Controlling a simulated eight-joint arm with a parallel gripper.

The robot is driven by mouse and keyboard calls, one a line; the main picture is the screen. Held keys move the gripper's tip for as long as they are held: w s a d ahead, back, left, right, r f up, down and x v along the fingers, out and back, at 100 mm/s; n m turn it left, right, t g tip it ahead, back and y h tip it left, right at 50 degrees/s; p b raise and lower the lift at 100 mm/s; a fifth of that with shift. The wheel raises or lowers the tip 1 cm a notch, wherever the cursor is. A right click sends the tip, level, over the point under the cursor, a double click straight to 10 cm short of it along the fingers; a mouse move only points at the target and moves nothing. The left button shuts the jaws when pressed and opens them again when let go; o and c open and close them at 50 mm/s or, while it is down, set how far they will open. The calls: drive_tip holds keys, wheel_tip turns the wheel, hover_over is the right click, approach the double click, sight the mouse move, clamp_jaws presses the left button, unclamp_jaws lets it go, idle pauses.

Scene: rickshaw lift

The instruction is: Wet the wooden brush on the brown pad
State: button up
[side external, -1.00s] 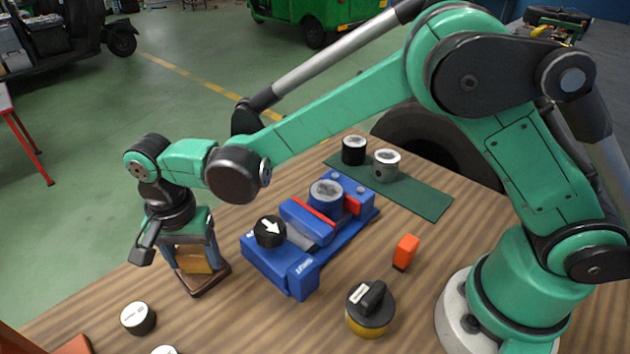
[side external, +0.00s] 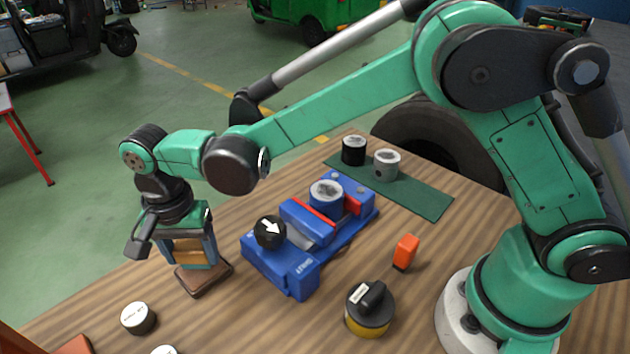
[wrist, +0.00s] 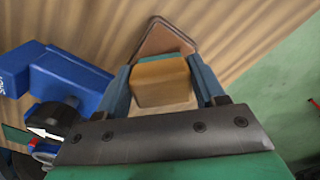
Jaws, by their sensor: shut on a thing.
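The wooden brush (side external: 190,250), a tan block, is held between the blue-grey fingers of my gripper (side external: 190,258) at the left of the side view. In the wrist view the brush (wrist: 160,82) fills the space between the two fingers (wrist: 163,92). The brown pad (side external: 208,280) lies flat on the table just below the brush. It also shows beyond the brush in the wrist view (wrist: 162,38). The brush appears slightly above the pad, with most of the pad's top uncovered in the side view. Its underside is hidden.
A blue vise (side external: 290,270) with a black arrow knob (side external: 269,232) stands close to the right. A black and yellow knob (side external: 370,308) and an orange block (side external: 405,252) sit farther right. A white-topped cap (side external: 138,317) is in front. A green mat (side external: 425,195) lies behind.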

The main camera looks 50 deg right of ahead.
sight(189, 248)
drive_tip(key=shift+r, duration=2.8)
